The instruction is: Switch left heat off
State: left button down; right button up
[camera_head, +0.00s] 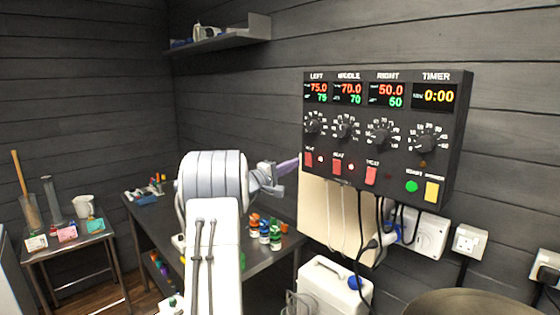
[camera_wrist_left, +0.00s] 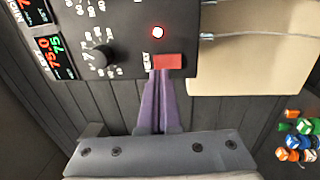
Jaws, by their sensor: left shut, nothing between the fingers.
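The black control box (camera_head: 375,185) hangs on the wall, with columns labelled LEFT, MIDDLE, RIGHT and TIMER. The red left heat switch (camera_head: 308,160) sits at its lower left, and its small round lamp (camera_head: 320,159) is beside it. The left display (camera_head: 316,93) reads 75.0 over 75. My left gripper (camera_head: 297,161) is shut and empty, its purple fingertips (camera_wrist_left: 159,72) at the switch's edge. I cannot tell whether they touch it.
The middle switch (camera_head: 337,167) and right switch (camera_head: 371,176) sit to the right along the box. The left knob (camera_head: 313,124) is above. Cables hang below, in front of a beige board (camera_head: 322,215). Small coloured-lid bottles (camera_head: 265,232) stand on the dark table.

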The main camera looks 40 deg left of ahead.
aim_at(309, 157)
pick_arm(q)
jog(key=w+p, duration=0.1)
jog(key=w, duration=0.1)
jog(key=w+p, duration=0.1)
jog(key=shift+w+d+r, duration=0.15)
jog(key=shift+w+r, duration=0.2)
jog(key=shift+r, duration=0.05)
jog(key=shift+w+f+p, duration=0.1)
jog(key=shift+w+p, duration=0.3)
jog(key=shift+w, duration=0.1)
pick_arm(e)
notch_tip(309, 157, up, 4)
jog(key=shift+f, duration=0.1)
